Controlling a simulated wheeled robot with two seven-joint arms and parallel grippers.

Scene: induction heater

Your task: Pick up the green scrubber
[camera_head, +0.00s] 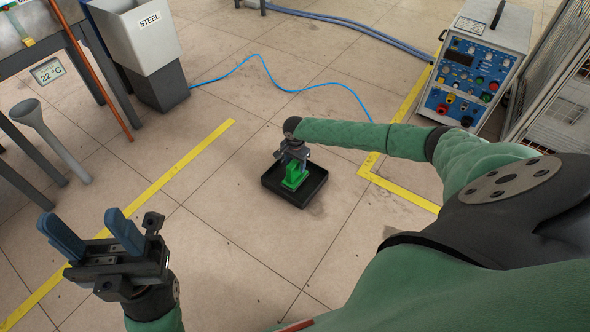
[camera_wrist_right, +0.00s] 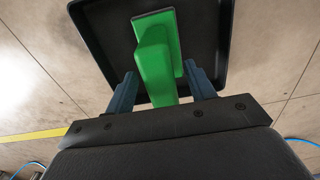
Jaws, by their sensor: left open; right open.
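The green scrubber (camera_head: 294,177) sits in a black tray (camera_head: 270,183) on the floor, in the middle of the head view. In the right wrist view the scrubber (camera_wrist_right: 155,62) has a flat base and a raised handle pointing toward my gripper. My right gripper (camera_head: 290,160) is right at the scrubber, above the tray. In the right wrist view its two blue fingers (camera_wrist_right: 163,85) stand open on either side of the handle, with gaps visible. My left gripper (camera_head: 92,232) is open and empty at the lower left, far from the tray.
A blue control unit (camera_head: 468,75) stands at the upper right. A grey bin marked STEEL (camera_head: 150,50) and a table are at the upper left. A thin blue cable (camera_head: 285,88) lies behind the tray. Yellow floor lines (camera_head: 185,158) run either side. The floor around the tray is clear.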

